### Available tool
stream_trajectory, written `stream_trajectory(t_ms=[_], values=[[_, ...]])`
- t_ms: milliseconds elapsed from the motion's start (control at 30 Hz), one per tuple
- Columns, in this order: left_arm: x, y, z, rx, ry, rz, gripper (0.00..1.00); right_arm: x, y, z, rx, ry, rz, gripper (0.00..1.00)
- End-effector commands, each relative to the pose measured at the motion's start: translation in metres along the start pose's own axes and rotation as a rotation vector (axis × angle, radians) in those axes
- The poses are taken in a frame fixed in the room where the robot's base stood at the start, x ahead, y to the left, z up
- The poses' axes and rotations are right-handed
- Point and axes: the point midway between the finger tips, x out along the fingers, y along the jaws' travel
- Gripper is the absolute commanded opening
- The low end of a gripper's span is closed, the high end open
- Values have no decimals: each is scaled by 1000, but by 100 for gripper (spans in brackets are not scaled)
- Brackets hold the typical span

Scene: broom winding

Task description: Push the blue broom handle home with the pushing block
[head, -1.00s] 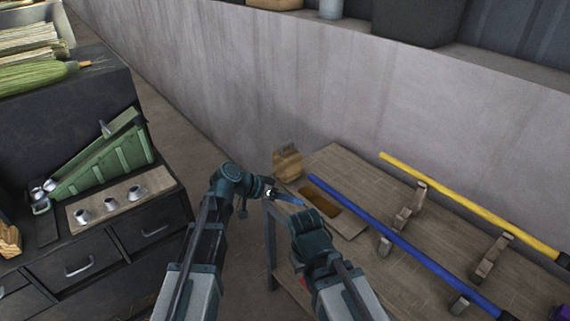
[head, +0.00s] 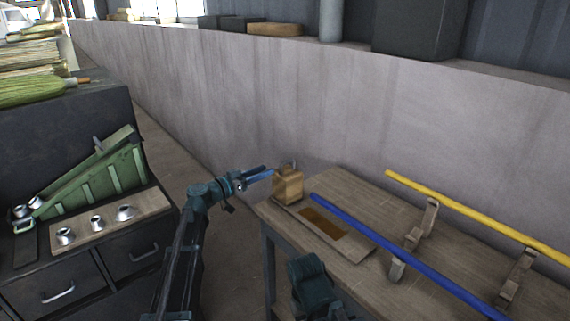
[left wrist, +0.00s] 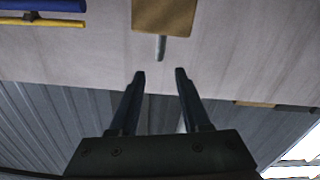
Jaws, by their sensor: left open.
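The pushing block (head: 288,188) is a tan wooden cube with a grey peg on top, at the far left corner of the bench. My left gripper (head: 268,173) is open and empty, just left of the block near its top. In the left wrist view, the block (left wrist: 163,14) is at the top edge. Its peg (left wrist: 160,47) points toward the gap between the open fingertips (left wrist: 160,73), apart from them. The blue broom handle (head: 385,245) slopes across the bench, its far end near the block. My right arm's dark link shows low in the head view; its gripper does not.
A board with a dark slot (head: 322,222) lies beside the block on the wooden bench (head: 345,188). A yellow handle (head: 470,222) rests on wooden supports behind the blue one. A grey wall (head: 320,110) stands behind. A dark cabinet with metal cups is at left.

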Motion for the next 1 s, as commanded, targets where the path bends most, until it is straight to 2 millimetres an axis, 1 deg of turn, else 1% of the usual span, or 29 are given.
stream_trajectory(t_ms=[33,200,300,433,500,633,967,1000], values=[[14,-2,0,0,-1,2,47,0,0,0,0,0,0,0],[49,-1,0,0,-1,3,47,0,0,0,0,0,0,0],[66,-1,0,0,-1,2,47,0,0,0,0,0,0,0],[83,-1,0,0,-1,1,47,0,0,0,0,0,0,0],[89,-1,0,0,-1,1,47,0,0,0,0,0,0,0],[96,0,0,0,-1,0,47,0,0,0,0,0,0,0],[98,0,0,0,-1,0,47,0,0,0,0,0,0,0],[98,0,0,0,-1,0,42,0,0,0,0,0,0,0]])
